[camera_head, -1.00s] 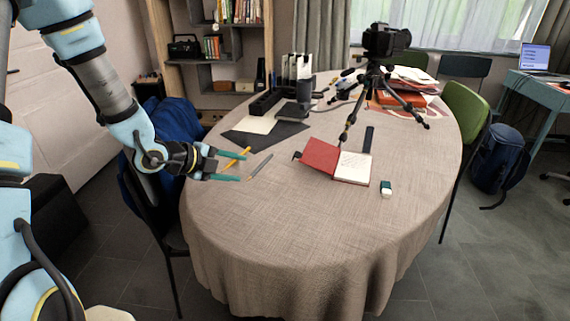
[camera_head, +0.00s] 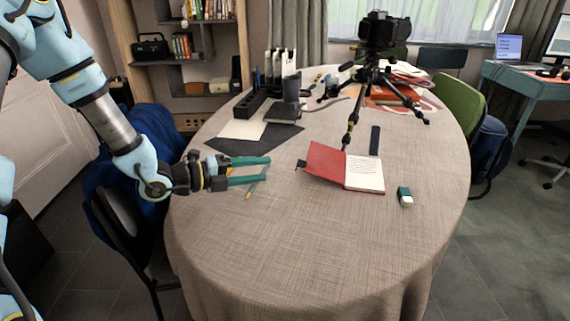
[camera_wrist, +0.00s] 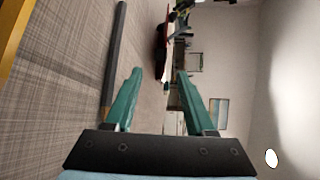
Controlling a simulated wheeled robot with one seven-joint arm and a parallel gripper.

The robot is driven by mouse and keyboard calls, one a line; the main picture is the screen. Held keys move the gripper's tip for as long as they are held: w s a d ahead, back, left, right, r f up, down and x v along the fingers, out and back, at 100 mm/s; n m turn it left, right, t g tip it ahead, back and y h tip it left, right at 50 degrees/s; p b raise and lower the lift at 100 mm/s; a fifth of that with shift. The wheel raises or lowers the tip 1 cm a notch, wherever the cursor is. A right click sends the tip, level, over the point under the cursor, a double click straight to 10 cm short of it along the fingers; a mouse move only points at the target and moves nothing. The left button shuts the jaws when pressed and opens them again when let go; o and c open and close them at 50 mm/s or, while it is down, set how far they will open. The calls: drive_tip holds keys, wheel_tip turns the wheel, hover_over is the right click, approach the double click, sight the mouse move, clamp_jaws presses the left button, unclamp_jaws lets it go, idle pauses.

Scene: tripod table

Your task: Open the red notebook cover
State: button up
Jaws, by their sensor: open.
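The red notebook lies open on the table, its red cover (camera_head: 325,161) swung to the left and its white page (camera_head: 364,173) showing on the right. My gripper (camera_head: 268,170) is to the left of the notebook, over the table's left part, with its green fingers pointing right toward the cover. It is apart from the cover. The fingers are open with nothing between them; the gripper also shows in the wrist view (camera_wrist: 157,90).
A grey pencil (camera_head: 257,182) lies by my fingers. A black tripod with a camera (camera_head: 378,30) stands behind the notebook. An eraser (camera_head: 405,196) lies to its right. A dark mat (camera_head: 240,146) and a pen holder are at the back left. The table's front is clear.

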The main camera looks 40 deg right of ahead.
drive_tip(key=p+x, duration=0.1)
drive_tip(key=x, duration=0.8)
drive_tip(key=shift+a, duration=0.1)
drive_tip(key=shift+c, duration=0.2)
clamp_jaws()
idle(0.9)
